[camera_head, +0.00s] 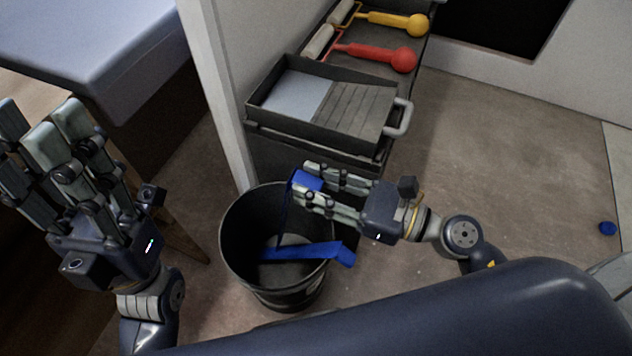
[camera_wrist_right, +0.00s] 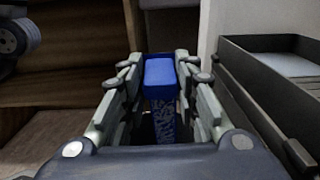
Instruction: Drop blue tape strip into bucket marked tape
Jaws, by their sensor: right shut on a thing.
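The dark bucket (camera_head: 236,262) stands upright on the floor in the head view. No marking on it is readable. My right gripper (camera_head: 306,189) is over the bucket's right rim, shut on a blue tape strip (camera_head: 306,180). Part of this strip hangs down into the bucket. It also shows between the fingers in the wrist view (camera_wrist_right: 160,75). Another length of blue tape (camera_head: 305,252) lies across the lower part of the bucket, its right end near the rim; I cannot tell whether it joins the held strip. My left gripper (camera_head: 45,130) is open and empty at the left.
A paint tray (camera_head: 255,104) sits on a dark cart behind the bucket, with red (camera_head: 375,55) and yellow (camera_head: 395,20) rollers beyond. A white post (camera_head: 218,90) rises behind the bucket. The right floor is mostly clear.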

